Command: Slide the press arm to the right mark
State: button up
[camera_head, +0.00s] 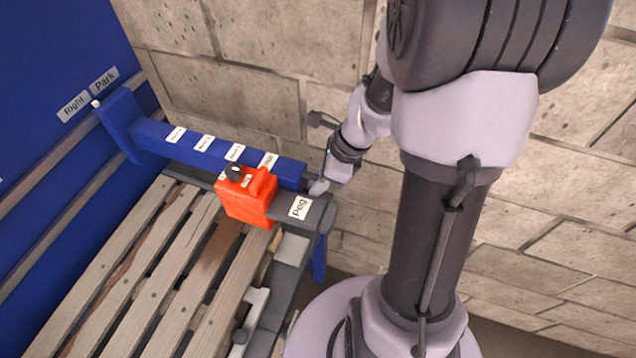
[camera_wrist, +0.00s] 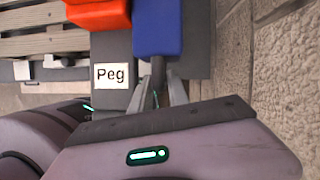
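The press arm (camera_head: 215,157) is a long blue beam with several white labels, reaching from the blue panel toward my gripper. Its far end joins a blue upright with a white pointer tip (camera_head: 95,103). That tip lies near the gap between the "Right" mark (camera_head: 73,107) and the "Park" mark (camera_head: 105,80). My gripper (camera_head: 318,187) is at the beam's near end. In the wrist view its fingers (camera_wrist: 157,82) flank a narrow grey piece just below the blue beam end (camera_wrist: 158,28). I cannot tell whether they grip it.
An orange-red block (camera_head: 246,203) with a black knob sits beside the beam, by a dark grey bar with a "Peg" label (camera_head: 300,207). A wooden slatted pallet (camera_head: 150,270) lies below. A stone wall (camera_head: 260,50) stands behind; rails run along the blue panel.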

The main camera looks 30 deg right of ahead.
jog(key=shift+s+a, duration=0.1)
jog(key=shift+a, duration=0.05)
jog(key=shift+r, duration=0.15)
jog(key=p+v, duration=0.6)
jog(key=v, duration=1.1)
jog(key=shift+r, duration=0.15)
